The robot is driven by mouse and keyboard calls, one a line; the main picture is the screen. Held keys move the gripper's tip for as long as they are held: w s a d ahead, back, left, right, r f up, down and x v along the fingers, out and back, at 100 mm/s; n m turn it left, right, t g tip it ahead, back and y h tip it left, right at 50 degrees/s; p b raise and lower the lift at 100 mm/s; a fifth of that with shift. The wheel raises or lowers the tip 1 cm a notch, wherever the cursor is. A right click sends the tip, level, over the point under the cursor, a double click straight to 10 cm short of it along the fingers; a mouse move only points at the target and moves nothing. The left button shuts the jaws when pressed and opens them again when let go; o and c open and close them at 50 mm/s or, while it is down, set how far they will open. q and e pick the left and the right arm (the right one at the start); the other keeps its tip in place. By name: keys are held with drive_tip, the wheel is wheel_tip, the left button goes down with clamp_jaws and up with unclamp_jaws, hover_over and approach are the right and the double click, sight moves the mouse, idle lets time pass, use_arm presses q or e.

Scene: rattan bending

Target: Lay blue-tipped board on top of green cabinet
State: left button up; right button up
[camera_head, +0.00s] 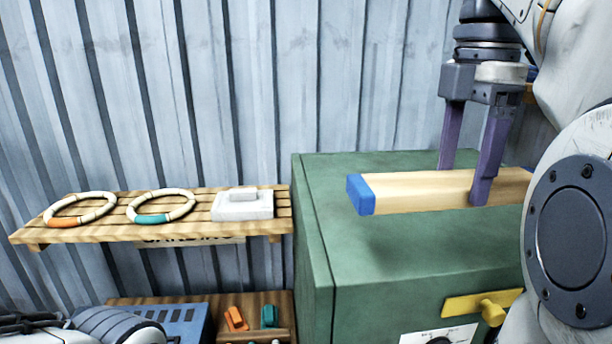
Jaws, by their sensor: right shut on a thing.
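The blue-tipped board (420,194) is a light wooden bar with a blue end (360,195) pointing left. My right gripper (462,185) comes down from above, and its purple fingers are shut on the board across its width. The board lies level over the top of the green cabinet (350,243). A dark shadow shows on the cabinet top below the board, and I cannot tell whether the board touches it. The board's right end is partly near my right arm. My left gripper does not show; only dark and pale parts of mine are at the bottom left.
A slatted wooden shelf (190,231) on the left wall holds an orange-marked ring (62,222), a teal-marked ring (150,217) and a white block (242,206). Below are a blue box (185,317) and orange and teal pieces. The cabinet front has a yellow handle (462,305).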

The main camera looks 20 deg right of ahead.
sight(446, 177)
drive_tip(key=w+f+b, duration=0.2)
drive_tip(key=shift+w+d+f, duration=0.15)
drive_tip(key=shift+w+d, duration=0.15)
drive_tip(key=shift+w, duration=0.05)
drive_tip(key=w+f+p, duration=0.1)
drive_tip(key=w, duration=0.1)
drive_tip(key=w+d+f+p, duration=0.1)
drive_tip(key=w, duration=0.2)
drive_tip(key=w+f+p, duration=0.1)
drive_tip(key=w+f, duration=0.1)
drive_tip(key=w, duration=0.1)
drive_tip(key=shift+w+d, duration=0.2)
drive_tip(key=shift+w+f, duration=0.2)
drive_tip(key=shift+w, duration=0.05)
wheel_tip(446, 177, down, 4)
drive_tip(key=shift+d+f, duration=0.1)
drive_tip(key=shift+f, duration=0.15)
drive_tip(key=o, duration=1.5)
drive_tip(key=shift+o, duration=0.2)
